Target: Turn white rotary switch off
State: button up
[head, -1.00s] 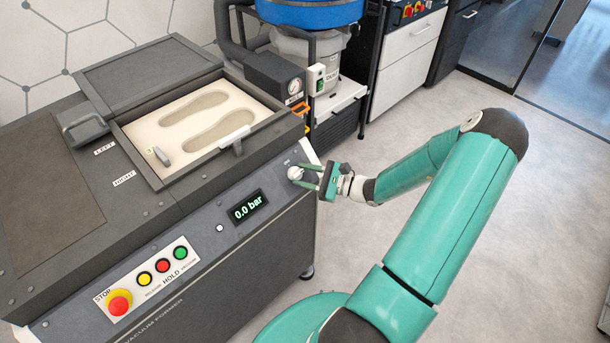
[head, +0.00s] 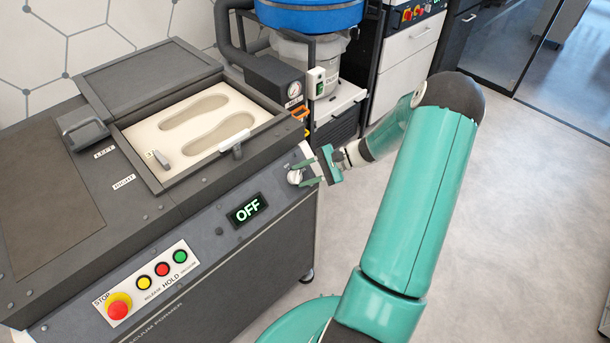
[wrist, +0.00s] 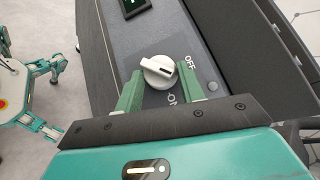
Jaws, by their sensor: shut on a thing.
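The white rotary switch (head: 295,176) is on the front panel of the dark grey vacuum former (head: 170,225), near its right end. In the wrist view the white knob (wrist: 158,72) sits between the green fingers of my gripper (wrist: 160,88), with the labels OFF and ON printed beside it. The knob's pointer mark is turned toward the OFF label. In the head view my gripper (head: 306,175) is shut on the knob, with its wrist rolled. The display (head: 246,208) on the panel reads OFF.
The former's panel also has a red stop button (head: 118,306) and yellow, red and green buttons at the left. A tray with two insole shapes (head: 205,135) is on top. Open floor (head: 420,200) lies to the right.

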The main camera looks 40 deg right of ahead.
jog(key=n+g, duration=0.2)
jog(key=n+h, duration=0.1)
jog(key=shift+w+r+g, duration=0.3)
jog(key=shift+r+g, duration=0.05)
jog(key=shift+g, duration=0.05)
jog(key=n+h, duration=0.1)
jog(key=n+g+h, duration=0.1)
jog(key=n, duration=0.1)
jog(key=n+g+h, duration=0.1)
jog(key=shift+w+a+r, duration=0.2)
jog(key=shift+a+r, duration=0.05)
jog(key=shift+a, duration=0.1)
jog(key=shift+n+g, duration=0.3)
jog(key=o, duration=1)
jog(key=shift+c, duration=0.2)
jog(key=v, duration=1.3)
jog(key=shift+r, duration=0.45)
jog(key=shift+d, duration=0.1)
